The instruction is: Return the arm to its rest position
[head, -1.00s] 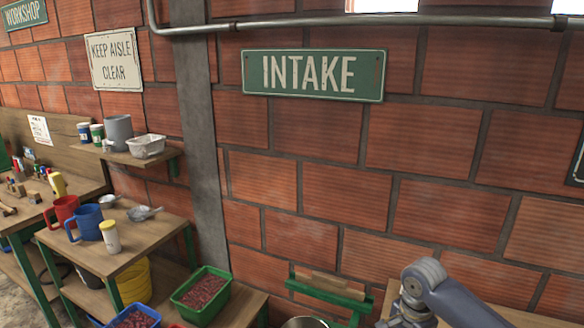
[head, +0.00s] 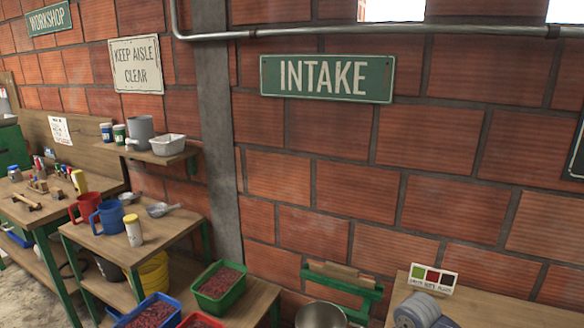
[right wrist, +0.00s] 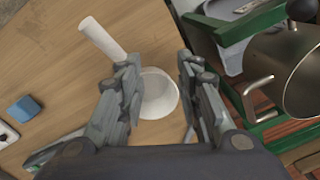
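My right arm (head: 420,312) shows only as a grey link at the bottom right edge of the head view. In the right wrist view, my right gripper (right wrist: 158,68) has its two fingers spread apart with nothing held between them. A white round scoop or ladle (right wrist: 158,94) with a white handle lies on a wooden tabletop (right wrist: 60,60) beneath the fingers. The gap between fingers and scoop cannot be judged exactly. My left arm and gripper are in neither current view.
A metal pot (right wrist: 290,75) and a green frame (right wrist: 235,25) stand right of the gripper; a blue block (right wrist: 24,108) lies left. In the head view, a colour card (head: 433,278) stands on the right table. Crates of red berries (head: 219,287) and mugs (head: 108,216) are left.

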